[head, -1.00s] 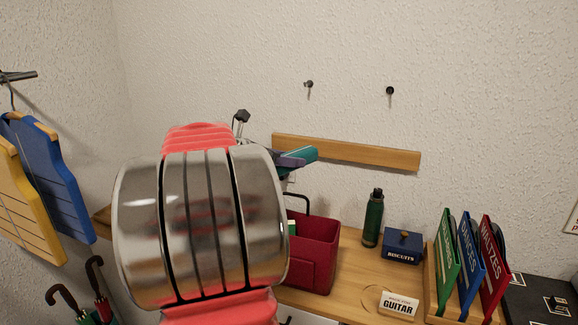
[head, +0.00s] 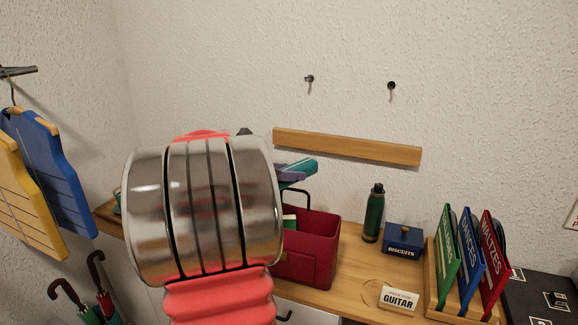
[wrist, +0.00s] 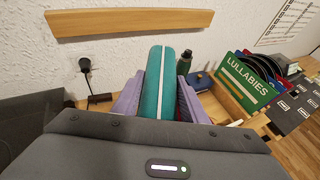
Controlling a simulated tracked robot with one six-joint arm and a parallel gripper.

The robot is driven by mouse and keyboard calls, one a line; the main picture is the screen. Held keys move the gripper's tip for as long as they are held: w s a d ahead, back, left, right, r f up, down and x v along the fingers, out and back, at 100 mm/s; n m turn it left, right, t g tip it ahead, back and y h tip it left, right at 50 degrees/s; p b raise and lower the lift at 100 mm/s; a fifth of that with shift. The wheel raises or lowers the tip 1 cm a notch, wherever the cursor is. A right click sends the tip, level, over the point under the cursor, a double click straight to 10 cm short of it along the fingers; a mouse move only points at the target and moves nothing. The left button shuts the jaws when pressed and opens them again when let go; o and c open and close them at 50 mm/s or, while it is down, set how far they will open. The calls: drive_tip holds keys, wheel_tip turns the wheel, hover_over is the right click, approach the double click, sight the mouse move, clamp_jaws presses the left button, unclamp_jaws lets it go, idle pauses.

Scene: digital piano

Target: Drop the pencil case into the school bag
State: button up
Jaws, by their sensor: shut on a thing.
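The pencil case (wrist: 159,75) is teal with a pale zip line and is held between the purple fingers of my gripper (wrist: 158,92) in the wrist view. In the head view the end of the pencil case (head: 304,168) shows above the bag, with part of a purple finger beside it. The school bag (head: 318,252) is dark red, open at the top, with a dark raised handle, and stands on the wooden shelf. My arm hides its left part. The case looks above the bag's opening; the exact gap cannot be told.
A green bottle (head: 373,213) and a blue biscuit tin (head: 403,240) stand right of the bag. A guitar sign (head: 398,300) is in front, and a rack of coloured songbooks (head: 465,265) is farther right. A wooden rail (head: 345,147) is on the wall behind.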

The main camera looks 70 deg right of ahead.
drive_tip(key=shift+f, duration=0.15)
drive_tip(key=o, duration=1.3)
drive_tip(key=v, duration=1.3)
drive_tip(key=shift+w+a, duration=0.2)
drive_tip(key=shift+a, duration=0.05)
